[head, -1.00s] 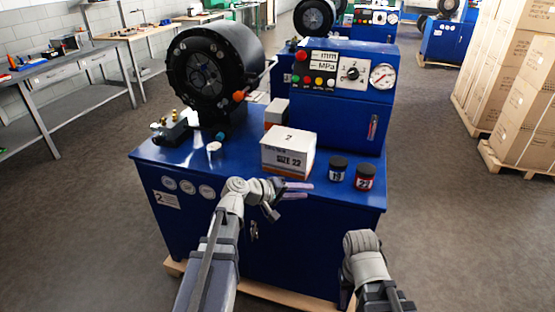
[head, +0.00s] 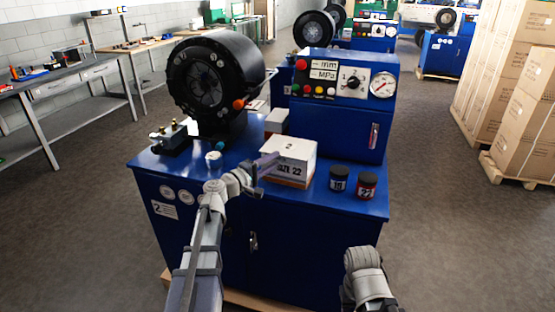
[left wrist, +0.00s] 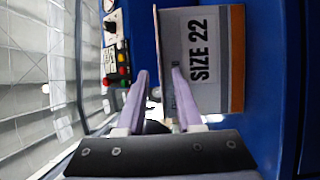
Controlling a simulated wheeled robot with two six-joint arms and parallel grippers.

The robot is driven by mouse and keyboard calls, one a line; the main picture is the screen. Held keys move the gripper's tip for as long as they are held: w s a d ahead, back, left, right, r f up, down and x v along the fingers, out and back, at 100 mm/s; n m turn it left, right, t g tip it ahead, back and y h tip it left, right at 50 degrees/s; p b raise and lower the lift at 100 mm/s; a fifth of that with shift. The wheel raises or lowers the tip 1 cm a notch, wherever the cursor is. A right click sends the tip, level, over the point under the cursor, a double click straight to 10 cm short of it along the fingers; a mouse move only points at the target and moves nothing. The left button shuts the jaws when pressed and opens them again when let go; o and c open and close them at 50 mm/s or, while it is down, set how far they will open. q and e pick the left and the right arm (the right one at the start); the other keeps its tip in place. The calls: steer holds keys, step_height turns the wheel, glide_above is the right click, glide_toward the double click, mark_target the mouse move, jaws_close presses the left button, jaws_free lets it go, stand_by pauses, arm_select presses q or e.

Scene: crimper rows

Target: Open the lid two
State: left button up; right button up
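A white and orange box marked "SIZE 22" (head: 296,178) stands on the blue machine's top (head: 330,203). Its white lid (head: 293,147) is shut and carries a small "2". My left gripper (head: 270,163) is at the box's left front corner, partly covering its front. In the left wrist view, the left gripper's two purple fingers (left wrist: 157,90) are open. The box (left wrist: 212,70) shows on its side, with one finger before its front face and the lid's edge in the gap between the fingers. Contact cannot be told. My right gripper is out of view; only its arm shows.
Two dark jars, marked 19 (head: 339,178) and 22 (head: 366,186), stand right of the box. A smaller box (head: 276,121) is behind it. The black crimper head (head: 212,80) rises at the back left, and a control panel (head: 345,80) stands behind.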

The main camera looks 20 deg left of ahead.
mark_target(289, 147)
arm_select(q)
steer(key=shift+x, duration=1.25)
steer(key=shift+c, duration=0.2)
jaws_close()
stand_by(0.4)
